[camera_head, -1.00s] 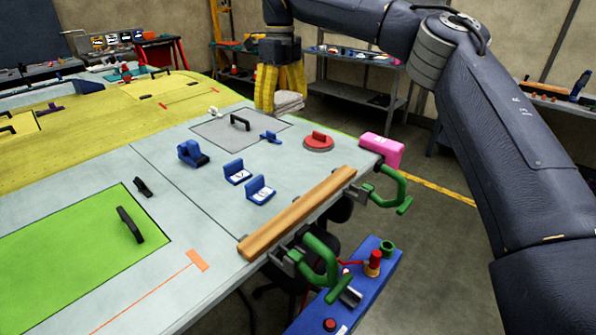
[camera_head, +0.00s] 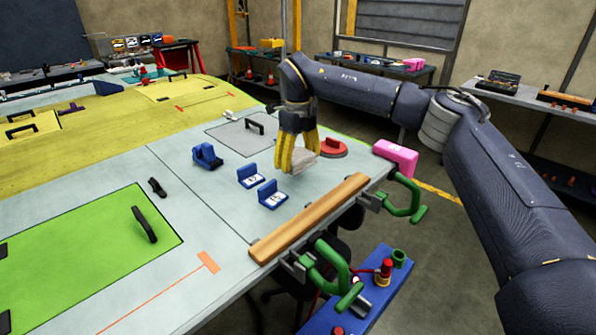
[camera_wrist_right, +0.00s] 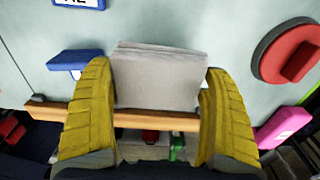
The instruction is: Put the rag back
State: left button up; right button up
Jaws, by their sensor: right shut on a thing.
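The rag (camera_head: 302,160) is a folded, pale grey cloth. My right gripper (camera_head: 298,158) is shut on it, with yellow fingers on both sides, and holds it over the panel between the blue brackets and the red disc. In the right wrist view the rag (camera_wrist_right: 160,75) sits between the two yellow fingers (camera_wrist_right: 158,105). I cannot tell its exact height above the panel. My left gripper is not in view.
Two blue brackets (camera_head: 270,195) stand left of the rag, a red round handle (camera_head: 333,148) to its right. A wooden bar (camera_head: 310,218) lies along the front edge, with green clamps (camera_head: 403,205) and a pink block (camera_head: 396,158). A blue tray (camera_head: 365,300) is below the edge.

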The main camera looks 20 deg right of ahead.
aim_at(298, 179)
jog(key=shift+f, duration=2.1)
jog(key=shift+f, duration=0.15)
jog(key=o, duration=1)
notch_tip(298, 179, up, 12)
jog(key=shift+r, duration=0.2)
